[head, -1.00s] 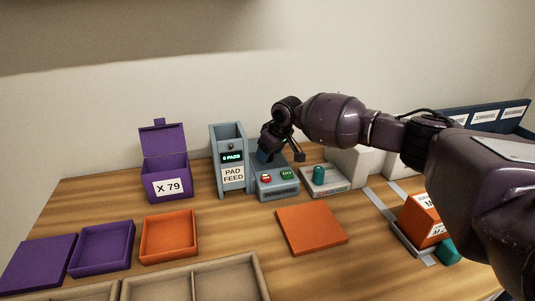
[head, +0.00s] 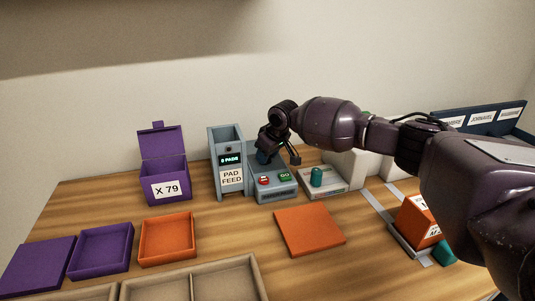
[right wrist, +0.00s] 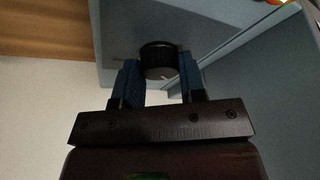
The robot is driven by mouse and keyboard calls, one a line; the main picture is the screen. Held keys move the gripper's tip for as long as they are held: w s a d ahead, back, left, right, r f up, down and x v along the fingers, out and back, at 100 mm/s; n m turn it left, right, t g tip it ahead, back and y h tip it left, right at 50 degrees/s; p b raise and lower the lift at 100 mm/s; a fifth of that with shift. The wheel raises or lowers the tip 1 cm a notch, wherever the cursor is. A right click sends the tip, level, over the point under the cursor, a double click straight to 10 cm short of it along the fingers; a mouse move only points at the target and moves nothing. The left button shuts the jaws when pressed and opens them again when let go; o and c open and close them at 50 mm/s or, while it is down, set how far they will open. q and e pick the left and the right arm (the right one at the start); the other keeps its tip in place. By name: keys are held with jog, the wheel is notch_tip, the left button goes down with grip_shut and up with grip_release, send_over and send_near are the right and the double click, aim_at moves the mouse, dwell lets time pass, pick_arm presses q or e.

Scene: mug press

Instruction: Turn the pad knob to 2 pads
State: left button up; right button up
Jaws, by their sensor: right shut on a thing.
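The pad feed (head: 228,160) is a tall grey-blue box with a "PAD FEED" label and a small lit display (head: 230,160). The display ends in "PADS"; its digit is too small to read surely. My right gripper (head: 264,158) is at the grey-blue machine just right of the label. In the right wrist view, the black round pad knob (right wrist: 158,58) with a white mark sits between the blue fingers of my right gripper (right wrist: 158,72), which is shut on it. In the head view my gripper hides the knob. My left gripper is out of view.
The machine's base (head: 275,190) carries a red button and a green GO button. A teal cylinder (head: 317,176) stands on a pale unit to the right.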

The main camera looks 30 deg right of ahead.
jog(key=shift+a+r+m+p, duration=0.1)
jog(key=shift+r+m+p, duration=0.2)
jog(key=shift+m+p, duration=0.25)
jog(key=m+h+p, duration=0.1)
jog(key=m+p, duration=0.1)
jog(key=shift+a+r+p, duration=0.1)
jog(key=shift+r+p, duration=0.05)
jog(key=shift+p, duration=0.15)
jog(key=shift+m+h+p, duration=0.5)
jog(key=shift+m+p, duration=0.25)
jog(key=shift+m, duration=0.3)
jog(key=shift+f+m+h+p, duration=0.3)
jog(key=shift+m+p, duration=0.25)
jog(key=shift+m, duration=0.15)
pick_arm(q)
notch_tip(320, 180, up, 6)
jog(key=p, duration=0.1)
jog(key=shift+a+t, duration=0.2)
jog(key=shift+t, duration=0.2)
pick_arm(e)
jog(key=shift+f+m+g+h, duration=0.15)
jog(key=shift+m+g+h, duration=0.25)
jog(key=shift+m, duration=0.9)
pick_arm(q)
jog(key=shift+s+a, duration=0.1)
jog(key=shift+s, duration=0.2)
pick_arm(e)
jog(key=shift+f, duration=0.1)
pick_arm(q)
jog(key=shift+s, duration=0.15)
